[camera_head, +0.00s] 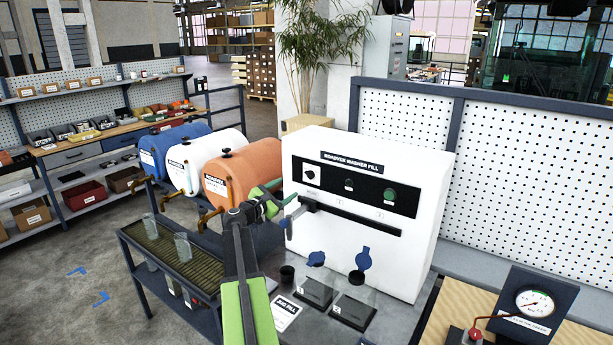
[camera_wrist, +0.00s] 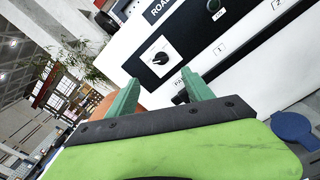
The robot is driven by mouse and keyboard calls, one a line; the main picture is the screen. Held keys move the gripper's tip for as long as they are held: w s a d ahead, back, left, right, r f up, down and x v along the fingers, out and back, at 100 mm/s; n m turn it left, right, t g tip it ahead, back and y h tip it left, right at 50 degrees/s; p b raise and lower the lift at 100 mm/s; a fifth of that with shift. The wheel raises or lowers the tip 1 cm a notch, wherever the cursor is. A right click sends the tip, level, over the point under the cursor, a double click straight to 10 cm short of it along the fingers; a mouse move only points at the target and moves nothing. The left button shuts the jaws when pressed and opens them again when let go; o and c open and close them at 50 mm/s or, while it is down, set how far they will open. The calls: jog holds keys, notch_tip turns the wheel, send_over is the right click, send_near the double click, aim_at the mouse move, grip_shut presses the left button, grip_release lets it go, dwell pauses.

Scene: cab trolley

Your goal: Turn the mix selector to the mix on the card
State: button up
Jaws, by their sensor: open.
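The mix selector (camera_head: 310,173) is a small white square plate with a dark knob, at the left end of the black panel on the white washer-fill machine (camera_head: 420,215). In the wrist view the selector (camera_wrist: 160,58) shows its dark pointer knob, tilted with the picture. My gripper (camera_head: 281,196) is in front of the machine, a little left of and below the selector. Its green fingers (camera_wrist: 163,88) are spread and empty, apart from the knob, which appears just beyond the gap between them. A printed card (camera_head: 286,313) lies on the counter; its small text is not readable.
A dark bar (camera_head: 350,215) with a grey lever (camera_head: 293,215) runs below the panel, close to my gripper. Blue, white and orange drums (camera_head: 240,170) stand left. Two black-based jug stands (camera_head: 352,312) and a small black cup (camera_head: 287,275) are on the counter. A gauge (camera_head: 534,303) stands right.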

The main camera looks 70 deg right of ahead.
aim_at(307, 175)
jog(key=x, duration=1.4)
jog(key=shift+d, duration=0.1)
jog(key=shift+c, duration=0.4)
